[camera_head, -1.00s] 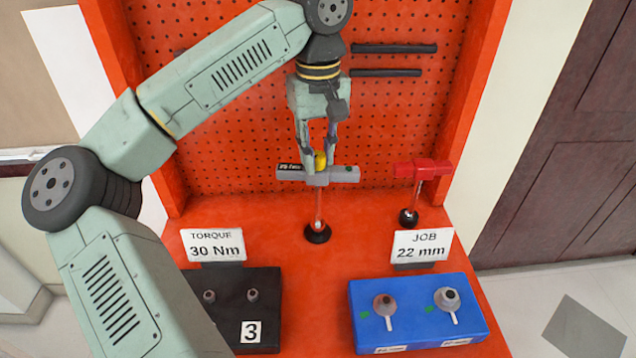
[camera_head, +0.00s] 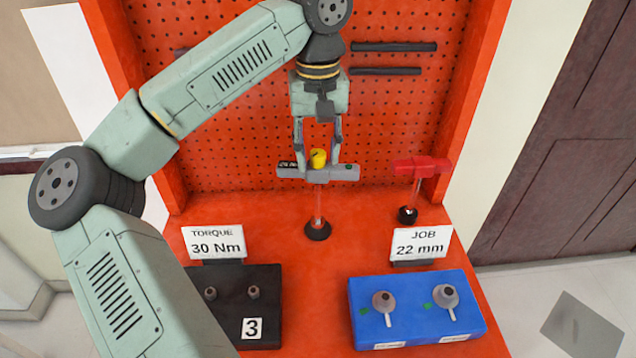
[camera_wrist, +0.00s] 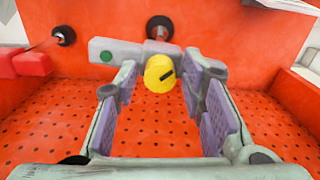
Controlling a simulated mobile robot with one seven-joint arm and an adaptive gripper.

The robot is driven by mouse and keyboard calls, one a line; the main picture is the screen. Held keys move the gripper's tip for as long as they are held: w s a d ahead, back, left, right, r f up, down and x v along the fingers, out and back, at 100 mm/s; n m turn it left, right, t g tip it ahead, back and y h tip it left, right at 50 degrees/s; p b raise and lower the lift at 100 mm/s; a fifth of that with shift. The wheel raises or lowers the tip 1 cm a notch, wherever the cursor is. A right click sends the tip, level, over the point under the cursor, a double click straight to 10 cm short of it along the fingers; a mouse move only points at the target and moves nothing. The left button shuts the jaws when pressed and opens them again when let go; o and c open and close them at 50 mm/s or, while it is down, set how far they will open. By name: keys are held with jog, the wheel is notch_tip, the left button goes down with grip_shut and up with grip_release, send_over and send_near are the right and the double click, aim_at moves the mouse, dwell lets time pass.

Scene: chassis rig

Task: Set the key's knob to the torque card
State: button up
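The grey key (camera_head: 345,173) is held level across the top of a thin upright stem with a black round foot. A yellow knob (camera_head: 318,158) with a dark pointer mark sits on top at its middle. The key also shows in the wrist view (camera_wrist: 115,50), with the knob (camera_wrist: 159,73) between my fingers. My gripper (camera_head: 318,165) points down over the knob, a finger on each side. In the wrist view it is open (camera_wrist: 162,75), with gaps beside the knob. The torque card (camera_head: 217,244) reads 30 Nm. The key's scale print is too small to read.
A red key (camera_head: 422,167) stands on its own stem to the right. A job card (camera_head: 422,243) reads 22 mm. A blue block (camera_head: 415,335) with two sockets and a black block (camera_head: 268,300) marked 3 stand in front. A red pegboard rises behind.

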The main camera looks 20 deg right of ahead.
dwell(0.4)
jog(key=n, duration=0.4)
jog(key=shift+n+b, duration=0.4)
jog(key=n, duration=0.6)
jog(key=shift+b, duration=0.35)
jog(key=shift+c, duration=0.2)
jog(key=c, duration=0.7)
